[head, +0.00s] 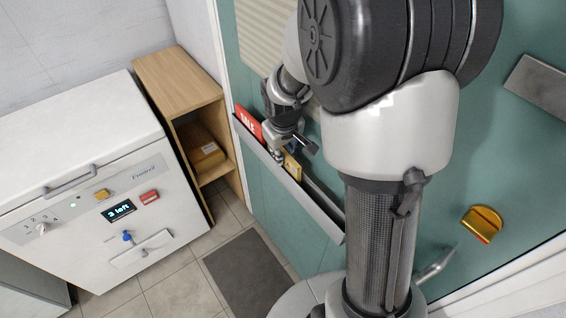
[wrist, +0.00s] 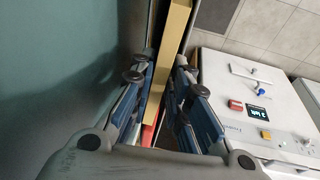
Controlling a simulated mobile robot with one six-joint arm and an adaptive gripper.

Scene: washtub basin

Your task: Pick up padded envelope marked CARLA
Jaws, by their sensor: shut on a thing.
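A yellow-tan padded envelope (head: 292,168) stands on edge in a long grey metal rack (head: 325,217) fixed to the teal door. My gripper (head: 287,153) reaches down to the rack from above and is shut on the envelope. In the wrist view the envelope (wrist: 173,55) is seen edge-on between the blue-padded fingers (wrist: 162,85). No name can be read on it in either view. Part of it is hidden by the gripper and the rack's front wall.
A red SALE leaflet (head: 248,124) stands in the rack left of the envelope. A wooden shelf (head: 180,80) holding a brown parcel (head: 207,156) and a white washing machine (head: 85,170) stand to the left. A dark mat (head: 250,275) lies on the tiles.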

